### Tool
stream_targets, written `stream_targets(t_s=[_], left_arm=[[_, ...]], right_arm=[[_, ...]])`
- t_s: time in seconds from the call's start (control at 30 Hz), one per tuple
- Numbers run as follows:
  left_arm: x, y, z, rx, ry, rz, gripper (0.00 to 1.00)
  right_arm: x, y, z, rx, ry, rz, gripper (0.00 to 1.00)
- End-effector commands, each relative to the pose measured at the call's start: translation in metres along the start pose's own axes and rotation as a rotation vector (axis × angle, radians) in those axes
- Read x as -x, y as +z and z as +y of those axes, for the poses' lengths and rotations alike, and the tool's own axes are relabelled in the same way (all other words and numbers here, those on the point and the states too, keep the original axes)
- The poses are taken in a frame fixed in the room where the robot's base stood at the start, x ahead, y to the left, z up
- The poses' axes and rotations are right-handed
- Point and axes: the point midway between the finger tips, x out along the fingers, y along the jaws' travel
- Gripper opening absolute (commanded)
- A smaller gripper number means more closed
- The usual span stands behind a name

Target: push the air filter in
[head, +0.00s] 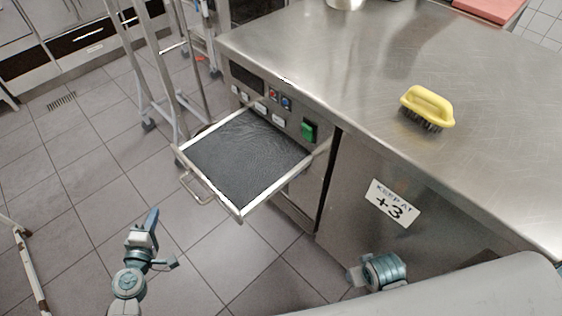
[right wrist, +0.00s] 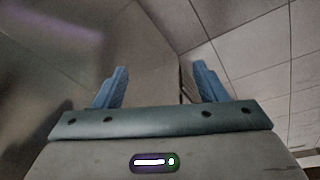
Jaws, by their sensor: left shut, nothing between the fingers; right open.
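The air filter (head: 245,155) is a flat dark mesh panel in a pale metal frame. In the head view it sticks out of the front of the steel counter unit, below the control panel, with a wire handle (head: 194,190) on its outer edge. My left gripper (head: 153,218) is shut and empty. It is in front of the filter, lower left in the picture, apart from it. My right gripper (right wrist: 150,88) is open and empty in the right wrist view. In the head view only part of my right arm shows beside the counter front, and its fingers are hidden.
The steel counter (head: 345,70) carries a yellow brush (head: 428,107). Its front has buttons, a green switch (head: 309,131) and a "KEEP AT +3" label (head: 393,203).

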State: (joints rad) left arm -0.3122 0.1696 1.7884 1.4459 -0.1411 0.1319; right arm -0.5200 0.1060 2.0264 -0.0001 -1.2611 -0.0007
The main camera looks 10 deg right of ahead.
Motion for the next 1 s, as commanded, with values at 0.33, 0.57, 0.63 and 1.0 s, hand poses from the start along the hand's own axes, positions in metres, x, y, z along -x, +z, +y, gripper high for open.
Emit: stream_targets(t_s=[0.33,0.57,0.63,1.0], left_arm=[[-0.006,0.001,0.044,0.141,0.141,-0.008,0.0],[-0.042,0.001,0.052,0.141,0.141,-0.008,0.0],[-0.057,0.001,0.054,0.14,0.141,-0.008,0.0],[-0.117,0.019,0.061,0.142,0.138,-0.009,0.0]], right_arm=[[0.016,-0.001,-0.003,0.003,0.0,0.01,0.66],[-0.016,0.008,-0.003,-0.001,-0.002,-0.016,0.66],[-0.028,0.014,-0.003,-0.003,-0.003,-0.026,0.66],[-0.068,0.035,-0.004,-0.008,-0.006,-0.054,0.66]])
